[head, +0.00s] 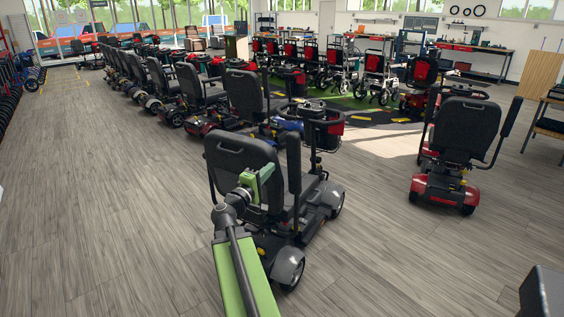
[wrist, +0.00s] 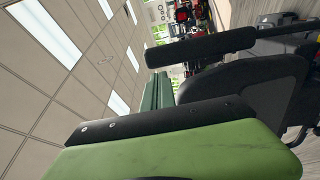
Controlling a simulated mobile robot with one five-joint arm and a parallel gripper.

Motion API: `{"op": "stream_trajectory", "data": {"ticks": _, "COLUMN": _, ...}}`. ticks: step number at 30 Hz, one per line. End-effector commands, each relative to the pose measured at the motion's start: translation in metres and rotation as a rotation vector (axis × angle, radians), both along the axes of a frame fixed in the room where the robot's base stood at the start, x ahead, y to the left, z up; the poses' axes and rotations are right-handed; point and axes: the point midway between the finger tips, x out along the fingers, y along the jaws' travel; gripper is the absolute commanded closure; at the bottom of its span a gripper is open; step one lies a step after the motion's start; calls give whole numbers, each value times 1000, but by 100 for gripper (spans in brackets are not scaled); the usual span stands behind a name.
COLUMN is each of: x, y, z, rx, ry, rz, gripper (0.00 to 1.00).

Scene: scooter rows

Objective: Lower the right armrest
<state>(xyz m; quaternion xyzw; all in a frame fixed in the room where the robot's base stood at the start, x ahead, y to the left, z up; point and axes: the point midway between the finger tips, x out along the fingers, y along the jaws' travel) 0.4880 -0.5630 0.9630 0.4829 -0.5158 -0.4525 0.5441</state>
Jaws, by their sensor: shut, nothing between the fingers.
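The nearest scooter (head: 275,240) stands with its black seat back (head: 228,152) toward me. Its right armrest (head: 294,165) is raised, a black padded bar standing upright beside the seat back. In the wrist view this armrest (wrist: 200,48) lies across the upper right, above the dark seat back (wrist: 245,85). My green gripper (head: 262,180) is behind the seat back, to the left of the armrest in the head view. In the wrist view my gripper (wrist: 158,92) is shut and empty, with a visible gap to the armrest. The fingertips are partly hidden in the head view.
Another scooter (head: 445,190) with a red base stands at the right, one armrest raised. A row of scooters (head: 190,95) runs behind to the left. Bare wood floor (head: 110,220) lies open at the left. A dark object (head: 545,292) is at the bottom right corner.

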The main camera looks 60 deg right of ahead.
Motion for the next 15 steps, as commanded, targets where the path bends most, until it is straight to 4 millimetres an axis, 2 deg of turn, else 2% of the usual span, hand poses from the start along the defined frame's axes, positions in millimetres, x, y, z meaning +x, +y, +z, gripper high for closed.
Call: {"op": "stream_trajectory", "data": {"ticks": 15, "x": 7, "y": -104, "z": 14, "rx": 2, "ry": -1, "rz": -3, "gripper": 100}}
